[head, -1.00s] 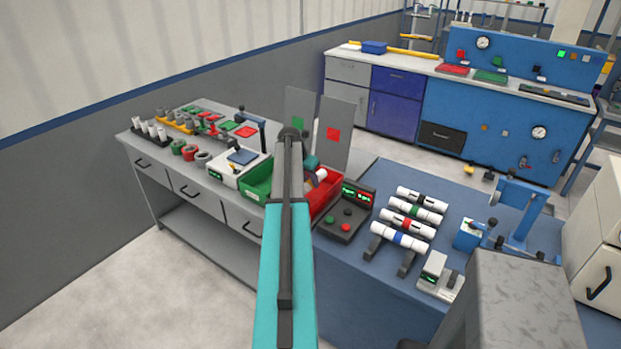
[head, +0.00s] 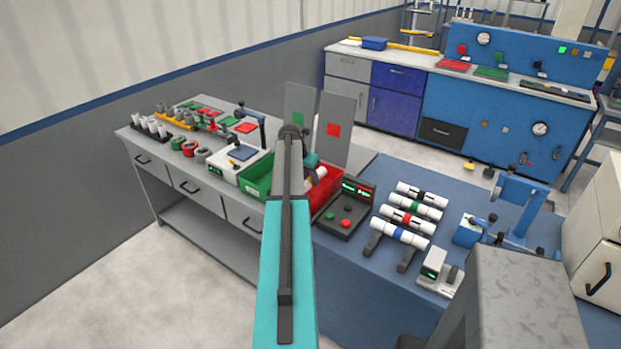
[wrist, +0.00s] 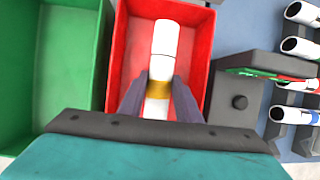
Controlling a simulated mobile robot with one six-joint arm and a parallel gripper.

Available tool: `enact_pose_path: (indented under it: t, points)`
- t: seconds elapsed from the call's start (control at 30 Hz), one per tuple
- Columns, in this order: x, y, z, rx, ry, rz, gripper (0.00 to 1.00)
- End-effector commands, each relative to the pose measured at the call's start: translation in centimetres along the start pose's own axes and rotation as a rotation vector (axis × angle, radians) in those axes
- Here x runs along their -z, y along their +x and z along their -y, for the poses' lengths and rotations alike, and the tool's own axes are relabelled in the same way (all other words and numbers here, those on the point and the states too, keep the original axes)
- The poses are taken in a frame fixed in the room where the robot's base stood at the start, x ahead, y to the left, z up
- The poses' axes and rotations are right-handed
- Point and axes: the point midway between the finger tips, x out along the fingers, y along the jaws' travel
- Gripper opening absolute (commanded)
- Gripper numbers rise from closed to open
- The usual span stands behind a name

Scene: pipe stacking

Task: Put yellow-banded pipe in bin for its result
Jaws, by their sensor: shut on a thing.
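The white pipe with a yellow band (wrist: 163,45) lies between the fingers of my gripper (wrist: 160,84) in the wrist view. The fingers are shut on it at the yellow band. The pipe is over the red bin (wrist: 128,45), inside the bin's outline; I cannot tell its height above the floor. In the head view the red bin (head: 330,190) is partly behind my arm, which hides most of the gripper and pipe. The green bin (head: 257,178) stands directly left of the red one and looks empty in the wrist view (wrist: 60,70).
A button box with a lit display (head: 346,208) stands right of the red bin. Several banded white pipes lie on a dark rack (head: 405,257) farther right. Upright panels with a green square (head: 299,105) and a red square (head: 336,140) stand behind the bins.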

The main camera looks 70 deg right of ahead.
Motion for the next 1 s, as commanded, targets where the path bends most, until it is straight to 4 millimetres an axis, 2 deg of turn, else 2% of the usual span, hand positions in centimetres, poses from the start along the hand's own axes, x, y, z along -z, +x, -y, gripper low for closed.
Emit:
enact_pose_path:
  t: [0.57, 0.6, 0.7, 1.0]
  points:
    - [0.04, 0.15, 0.0, 0.0, 0.0, 0.0, 0.03]
    - [0.04, 0.15, 0.0, 0.0, 0.0, 0.0, 0.37]
    - [0.04, 0.15, 0.01, 0.0, 0.0, 0.0, 0.52]
    - [0.05, 0.14, 0.01, 0.0, 0.0, 0.0, 0.52]
